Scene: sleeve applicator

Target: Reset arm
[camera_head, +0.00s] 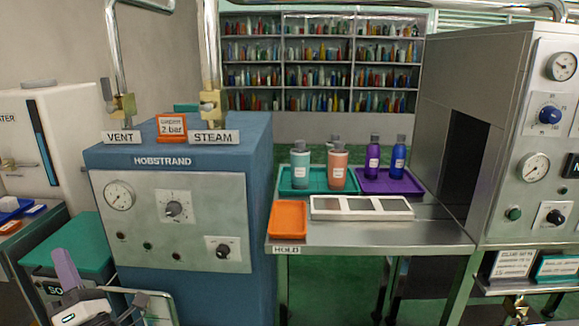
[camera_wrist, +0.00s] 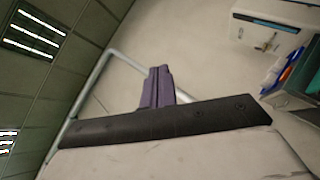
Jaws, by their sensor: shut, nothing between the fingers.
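My gripper (camera_head: 65,256) is at the lower left of the head view, with its purple fingers pointing up. It is in front of the left-hand bench and to the left of the blue HOBSTRAND machine. In the wrist view my gripper (camera_wrist: 160,70) shows its two purple fingers together, with nothing between them. Part of my arm is cut off by the bottom edge of the head view.
The HOBSTRAND machine (camera_head: 176,161) stands right of my gripper. A metal table (camera_head: 350,237) holds an orange tray (camera_head: 287,220), a white slotted rack (camera_head: 361,215) and bottles on trays. A green-topped surface (camera_head: 68,243) lies close behind my gripper. A gauge cabinet (camera_head: 542,150) stands far right.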

